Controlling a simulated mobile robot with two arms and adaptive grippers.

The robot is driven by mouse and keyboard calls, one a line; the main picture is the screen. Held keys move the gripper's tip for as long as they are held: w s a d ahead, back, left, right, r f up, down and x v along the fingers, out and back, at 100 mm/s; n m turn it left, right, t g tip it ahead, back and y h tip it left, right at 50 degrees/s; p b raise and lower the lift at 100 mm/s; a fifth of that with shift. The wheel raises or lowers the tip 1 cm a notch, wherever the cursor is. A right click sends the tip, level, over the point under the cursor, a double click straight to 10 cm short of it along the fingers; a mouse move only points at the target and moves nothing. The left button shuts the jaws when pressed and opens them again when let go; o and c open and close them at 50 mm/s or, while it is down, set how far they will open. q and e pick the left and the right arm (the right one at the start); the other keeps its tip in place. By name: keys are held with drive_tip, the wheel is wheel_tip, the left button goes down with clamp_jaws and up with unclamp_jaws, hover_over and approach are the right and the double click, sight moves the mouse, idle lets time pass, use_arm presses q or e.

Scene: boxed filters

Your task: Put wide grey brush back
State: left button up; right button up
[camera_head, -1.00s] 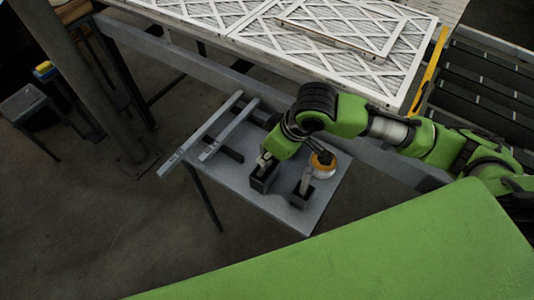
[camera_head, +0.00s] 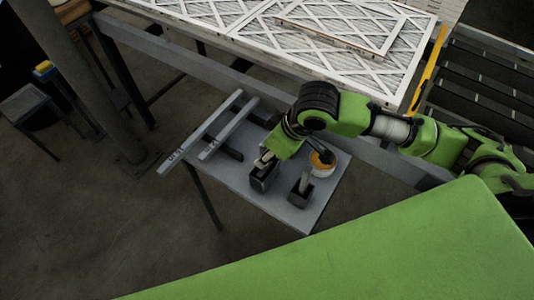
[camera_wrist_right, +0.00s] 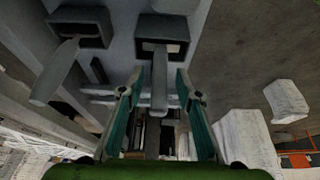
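A grey brush handle (camera_wrist_right: 159,85) stands in a dark open-topped holder (camera_head: 264,181) on the small grey table (camera_head: 326,200). The holder also shows in the right wrist view (camera_wrist_right: 163,31). My right gripper (camera_wrist_right: 155,88) is open, with one finger on each side of this handle and gaps between. In the head view my right gripper (camera_head: 266,158) is just above the holder and partly hidden by my wrist. A second grey handle (camera_wrist_right: 58,70) stands in a neighbouring holder (camera_head: 300,195). My left gripper is out of view.
A round orange and white tool (camera_head: 322,165) stands behind the second holder, close to my wrist. Two long grey bars (camera_head: 205,130) lie at the table's left. White framed filters (camera_head: 330,40) lie on a surface behind. The table's front right is clear.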

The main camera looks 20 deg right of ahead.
drive_tip(key=v, duration=1.1)
